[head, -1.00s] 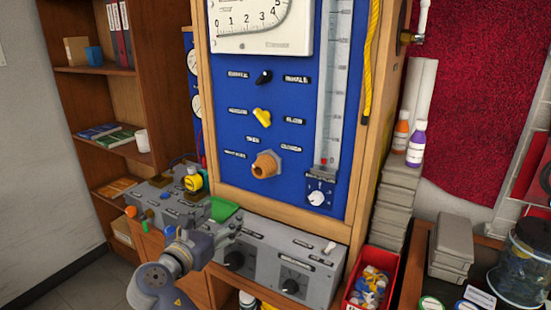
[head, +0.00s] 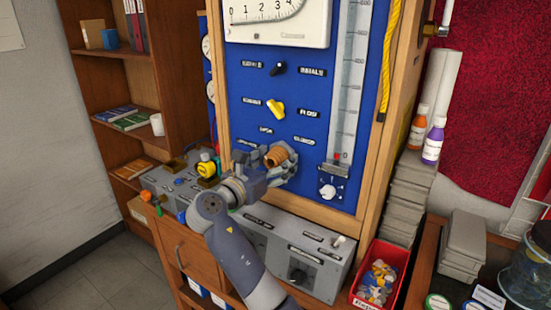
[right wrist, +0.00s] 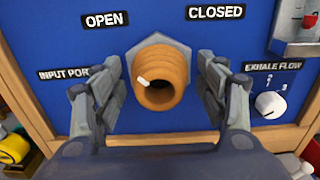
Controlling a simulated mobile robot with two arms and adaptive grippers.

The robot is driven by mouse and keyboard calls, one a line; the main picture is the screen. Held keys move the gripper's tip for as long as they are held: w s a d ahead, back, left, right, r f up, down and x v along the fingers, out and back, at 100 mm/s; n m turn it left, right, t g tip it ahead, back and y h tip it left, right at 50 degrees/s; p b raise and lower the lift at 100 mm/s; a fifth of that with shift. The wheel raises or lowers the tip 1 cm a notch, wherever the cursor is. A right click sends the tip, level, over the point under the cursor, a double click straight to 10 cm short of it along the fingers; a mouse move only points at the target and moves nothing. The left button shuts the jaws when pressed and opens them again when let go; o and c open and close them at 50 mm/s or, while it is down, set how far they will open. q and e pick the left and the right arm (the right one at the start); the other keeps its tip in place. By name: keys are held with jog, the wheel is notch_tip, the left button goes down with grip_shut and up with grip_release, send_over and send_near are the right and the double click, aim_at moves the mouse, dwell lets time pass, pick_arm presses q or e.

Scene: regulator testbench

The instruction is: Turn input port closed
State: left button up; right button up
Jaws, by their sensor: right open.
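The input port (head: 281,155) is an orange-brown ribbed knob on a grey hex plate, on the blue panel (head: 320,110). It also shows in the right wrist view (right wrist: 160,80), with a white mark on its left side, below and between the OPEN label (right wrist: 105,20) and the CLOSED label (right wrist: 215,12). My right gripper (head: 277,160) is at the port. In the right wrist view its open fingers (right wrist: 160,85) stand one on each side of the knob, with a gap visible on both sides. My left gripper is not in view.
The exhale flow dial (right wrist: 271,105) is right of the port. A yellow knob (head: 276,108) and a black knob (head: 278,68) sit above it. A grey control box (head: 290,245) juts out below. A red bin (head: 379,280) stands at right.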

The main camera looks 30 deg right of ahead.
jog(key=shift+w+d, duration=0.1)
jog(key=shift+d, duration=0.1)
jog(key=shift+c, duration=0.6)
jog(key=c, duration=0.9)
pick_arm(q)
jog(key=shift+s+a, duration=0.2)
